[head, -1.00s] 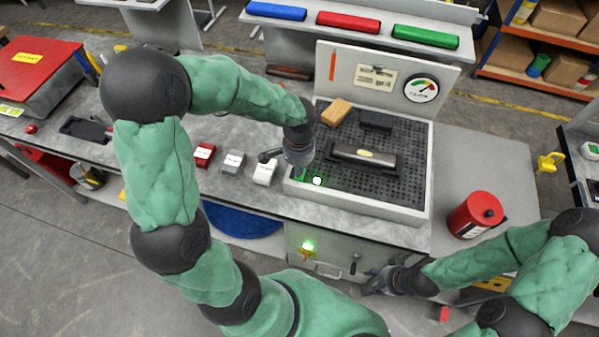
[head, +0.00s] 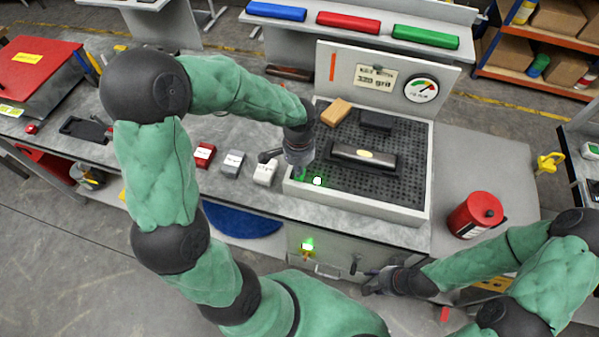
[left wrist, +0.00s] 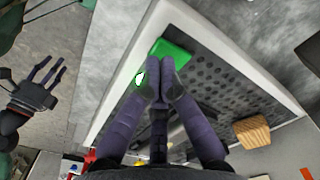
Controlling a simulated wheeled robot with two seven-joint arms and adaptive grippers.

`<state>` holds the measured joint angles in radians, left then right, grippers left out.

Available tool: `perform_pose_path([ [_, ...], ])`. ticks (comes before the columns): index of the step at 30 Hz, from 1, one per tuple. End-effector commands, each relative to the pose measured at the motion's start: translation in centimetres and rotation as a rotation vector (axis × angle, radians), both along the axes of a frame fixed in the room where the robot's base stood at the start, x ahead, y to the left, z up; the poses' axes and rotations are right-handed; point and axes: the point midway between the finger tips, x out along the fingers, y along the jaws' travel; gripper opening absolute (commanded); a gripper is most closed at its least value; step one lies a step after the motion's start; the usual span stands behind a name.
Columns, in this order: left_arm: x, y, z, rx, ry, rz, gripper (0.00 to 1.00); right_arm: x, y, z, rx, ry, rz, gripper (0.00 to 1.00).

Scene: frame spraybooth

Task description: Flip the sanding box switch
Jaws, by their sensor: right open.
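The sanding box (head: 425,190) is a pale grey tray with a black perforated bed and an upright back panel. A green switch (left wrist: 171,57) sits on its near left rim, seen in the left wrist view; in the head view my left gripper mostly hides it. Beside it a small round lamp (head: 317,181) glows white-green; it also shows in the left wrist view (left wrist: 140,78). My left gripper (head: 299,160) points down at this corner, fingers together and empty (left wrist: 164,88). Its tips overlap the switch in view; I cannot tell if they touch. My right gripper (head: 372,283) is open and empty before the bench front.
A dark sanding block (head: 362,157), an orange-brown block (head: 336,112) and a black block (head: 376,121) lie on the bed. A gauge (head: 421,90) is on the back panel. A red canister (head: 475,214) stands right. Several small boxes (head: 233,163) stand left.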

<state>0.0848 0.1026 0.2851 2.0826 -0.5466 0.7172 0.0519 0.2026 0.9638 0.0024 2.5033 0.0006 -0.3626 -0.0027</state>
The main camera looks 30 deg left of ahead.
Motion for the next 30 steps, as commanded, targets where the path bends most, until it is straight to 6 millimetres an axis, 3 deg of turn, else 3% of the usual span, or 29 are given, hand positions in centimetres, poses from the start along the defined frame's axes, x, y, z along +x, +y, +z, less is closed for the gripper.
perform_pose_path([
  [30, 0.0, 0.0, -1.3, 0.0, 0.0, 0.0, 0.0, 0.0, 0.0, -1.1, 0.0, 0.0, 0.0, 0.45],
])
